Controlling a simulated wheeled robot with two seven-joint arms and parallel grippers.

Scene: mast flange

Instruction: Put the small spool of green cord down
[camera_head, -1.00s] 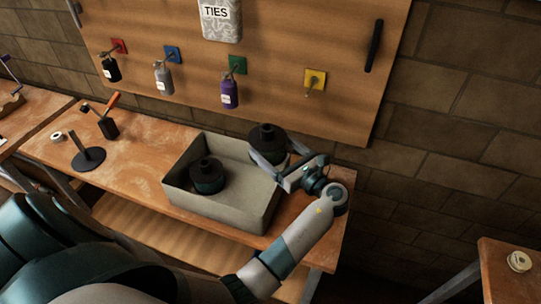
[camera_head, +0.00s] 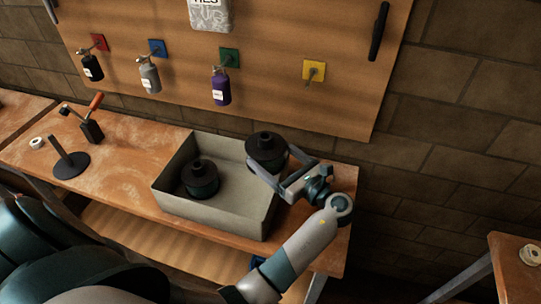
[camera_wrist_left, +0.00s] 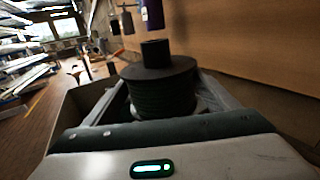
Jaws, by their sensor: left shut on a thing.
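A dark spool wound with green cord (camera_head: 266,152) is between the fingers of my left gripper (camera_head: 268,167), at the right rear end of the grey bin (camera_head: 213,214). In the left wrist view, the spool (camera_wrist_left: 160,88) stands upright with its hub on top, a finger on each side. I cannot tell whether its underside touches anything. A second, similar dark spool (camera_head: 200,180) stands in the left part of the bin. My right gripper is not in view.
The bin stands on a wooden bench (camera_head: 120,151). A post on a round base (camera_head: 71,165), an orange-handled tool (camera_head: 92,128) and a white roll (camera_head: 37,143) lie at left. Bottles hang on the pegboard (camera_head: 290,35) behind. Another table (camera_head: 510,285) is at lower right.

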